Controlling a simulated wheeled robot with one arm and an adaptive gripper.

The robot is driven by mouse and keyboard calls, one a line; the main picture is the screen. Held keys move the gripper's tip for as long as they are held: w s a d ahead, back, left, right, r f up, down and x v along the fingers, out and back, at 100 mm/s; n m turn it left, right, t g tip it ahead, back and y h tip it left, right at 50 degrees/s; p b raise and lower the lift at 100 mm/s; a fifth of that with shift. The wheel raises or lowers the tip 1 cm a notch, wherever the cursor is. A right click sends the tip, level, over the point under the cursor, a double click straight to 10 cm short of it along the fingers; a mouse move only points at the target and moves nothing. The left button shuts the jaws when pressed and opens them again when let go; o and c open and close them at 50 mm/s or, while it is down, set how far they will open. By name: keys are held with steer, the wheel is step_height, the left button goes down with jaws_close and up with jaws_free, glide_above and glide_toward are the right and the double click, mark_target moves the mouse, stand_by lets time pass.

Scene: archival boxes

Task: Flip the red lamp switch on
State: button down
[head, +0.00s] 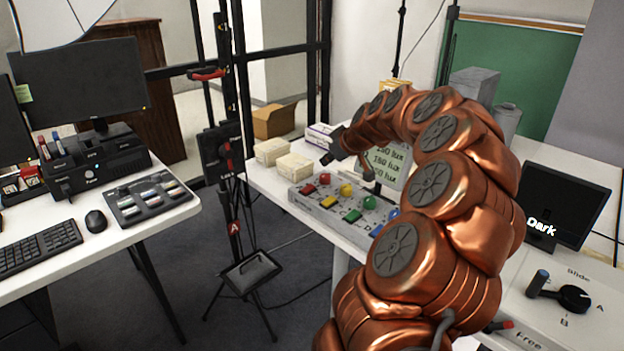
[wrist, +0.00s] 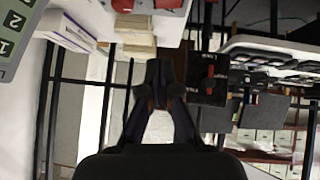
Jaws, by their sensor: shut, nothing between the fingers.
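A grey control panel (head: 330,222) lies on the right-hand white table. It carries a row of round lamps, with the red lamp (head: 325,178) at the far left end, and a row of flat coloured switches in front. The red switch (head: 308,188) is at the left end; I cannot tell its on or off position. My gripper (head: 328,158) is above and behind the red lamp, apart from the panel. In the wrist view my gripper (wrist: 160,72) is shut and empty. Red parts of the panel show cut off at that view's top edge.
Cream boxes (head: 294,166) sit behind the panel's left end. A lux sign (head: 390,165) stands behind the panel, partly hidden by my arm. A black stand with a lock box (head: 222,152) rises left of the table. A dark screen (head: 565,212) stands at right.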

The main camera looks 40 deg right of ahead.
steer(key=p, duration=0.1)
glide_above(310, 185)
steer(key=s+a, duration=0.1)
steer(key=s, duration=0.1)
step_height(310, 185, down, 7)
steer(key=shift+s+r, duration=0.1)
steer(key=shift+r, duration=0.05)
step_height(310, 185, down, 3)
steer(key=shift+d, duration=0.15)
steer(key=shift+d+f, duration=0.1)
steer(key=shift+f, duration=0.55)
steer(key=shift+w+f, duration=0.1)
steer(key=shift+w, duration=0.1)
steer(key=shift+d+f+b, duration=0.2)
steer(key=shift+f+b, duration=0.1)
steer(key=shift+b, duration=0.3)
steer(key=shift+r, duration=0.2)
steer(key=shift+a, duration=0.1)
steer(key=shift+a+r, duration=0.2)
steer(key=shift+a, duration=0.6)
